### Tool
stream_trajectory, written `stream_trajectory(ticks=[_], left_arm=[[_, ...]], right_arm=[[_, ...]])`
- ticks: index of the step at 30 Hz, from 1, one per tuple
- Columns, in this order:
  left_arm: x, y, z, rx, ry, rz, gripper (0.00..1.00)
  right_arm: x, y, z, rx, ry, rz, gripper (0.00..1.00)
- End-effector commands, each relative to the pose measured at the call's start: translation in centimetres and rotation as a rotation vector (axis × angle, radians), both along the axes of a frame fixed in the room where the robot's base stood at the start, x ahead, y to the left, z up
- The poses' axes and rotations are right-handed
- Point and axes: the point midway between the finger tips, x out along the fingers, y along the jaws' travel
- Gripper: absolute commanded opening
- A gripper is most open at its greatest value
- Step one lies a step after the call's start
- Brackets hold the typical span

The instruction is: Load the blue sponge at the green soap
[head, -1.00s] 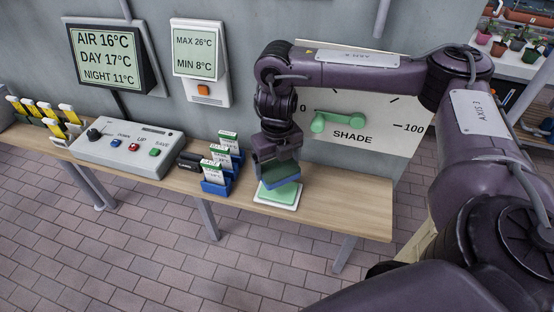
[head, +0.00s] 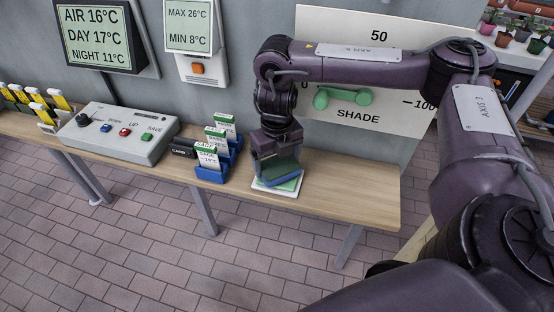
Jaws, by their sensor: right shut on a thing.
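My right gripper (head: 280,160) hangs over the bench, pointing down, shut on the blue sponge (head: 272,181). The sponge shows a dark green face and a blue edge, and it looks tilted. Directly under it is the green soap (head: 292,185), a pale green block on a white dish (head: 263,190). The sponge hides much of the soap. It looks to be at or very near the soap's top, but I cannot tell for sure whether they touch. My left gripper is not in view.
The wooden bench (head: 350,190) is bare right of the dish. Left of it stand blue holders (head: 212,174) with seed packets, a small black box (head: 183,148) and a control box (head: 125,133) with buttons. A SHADE panel (head: 390,110) with a green lever (head: 342,97) is behind my arm.

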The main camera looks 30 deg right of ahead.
Motion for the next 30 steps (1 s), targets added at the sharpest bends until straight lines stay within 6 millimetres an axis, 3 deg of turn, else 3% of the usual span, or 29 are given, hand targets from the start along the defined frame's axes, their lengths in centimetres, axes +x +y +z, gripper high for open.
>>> stream_trajectory(ticks=[30], left_arm=[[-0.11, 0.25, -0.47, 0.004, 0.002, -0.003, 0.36]], right_arm=[[0.00, 0.01, -0.81, 0.000, 0.000, 0.000, 0.67]])
